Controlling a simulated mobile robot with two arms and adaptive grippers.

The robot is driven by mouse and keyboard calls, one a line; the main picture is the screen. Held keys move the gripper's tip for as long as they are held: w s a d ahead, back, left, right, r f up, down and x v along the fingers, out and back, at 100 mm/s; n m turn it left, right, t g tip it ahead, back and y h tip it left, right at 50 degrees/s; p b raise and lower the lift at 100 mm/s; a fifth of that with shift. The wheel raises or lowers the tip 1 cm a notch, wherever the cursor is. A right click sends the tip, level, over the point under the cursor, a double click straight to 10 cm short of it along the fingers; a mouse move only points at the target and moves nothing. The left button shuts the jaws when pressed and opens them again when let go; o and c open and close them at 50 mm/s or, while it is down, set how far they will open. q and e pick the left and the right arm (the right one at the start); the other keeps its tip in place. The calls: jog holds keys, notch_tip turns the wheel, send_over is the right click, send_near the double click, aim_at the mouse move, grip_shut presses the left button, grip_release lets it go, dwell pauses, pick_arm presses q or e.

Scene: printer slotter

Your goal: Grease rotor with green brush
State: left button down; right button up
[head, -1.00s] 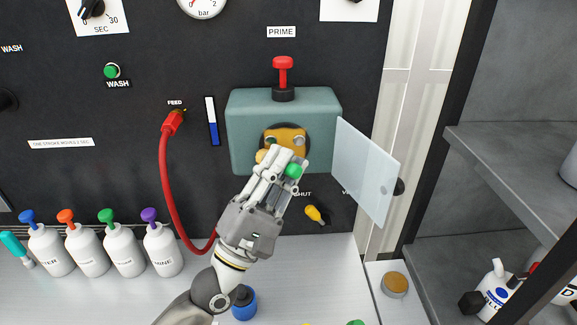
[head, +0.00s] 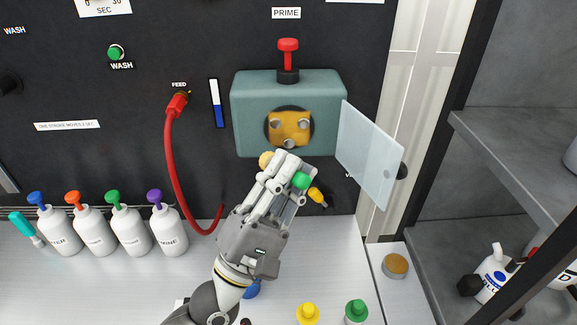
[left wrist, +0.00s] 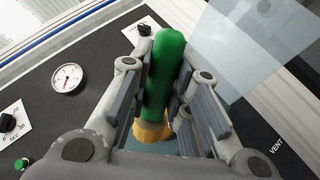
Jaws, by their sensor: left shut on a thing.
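My left gripper (head: 283,170) is shut on the green brush (head: 301,181), whose green handle fills the middle of the left wrist view (left wrist: 163,75). A tan tip (head: 266,160) shows on the other side of the fingers; it looks like the brush's head. The rotor (head: 290,127) is a gold-brown block with grey rollers in the round opening of a teal pump housing (head: 245,118). I cannot tell whether the rotor carries grease. My right gripper is out of view.
A clear cover (head: 368,150) stands swung open right of the housing. A yellow valve handle (head: 318,196) is close beside the gripper. Yellow (head: 308,314) and green (head: 356,312) topped items stand at front.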

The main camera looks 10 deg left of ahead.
pick_arm(q)
jog(key=s, duration=0.3)
jog(key=shift+d, duration=0.4)
jog(key=shift+w, duration=0.1)
dwell(0.4)
jog(key=shift+w, duration=0.1)
jog(key=w, duration=0.1)
jog(key=w+a, duration=0.1)
jog(key=w, duration=0.3)
jog(key=shift+a, duration=0.25)
jog(key=shift+w+a+b, duration=0.15)
jog(key=shift+w+b, duration=0.05)
jog(key=shift+w, duration=0.3)
jog(key=shift+w+a+b, duration=0.15)
jog(key=shift+w+b, duration=0.05)
jog(key=shift+w, duration=0.3)
jog(key=shift+w+a, duration=0.2)
jog(key=shift+w, duration=0.55)
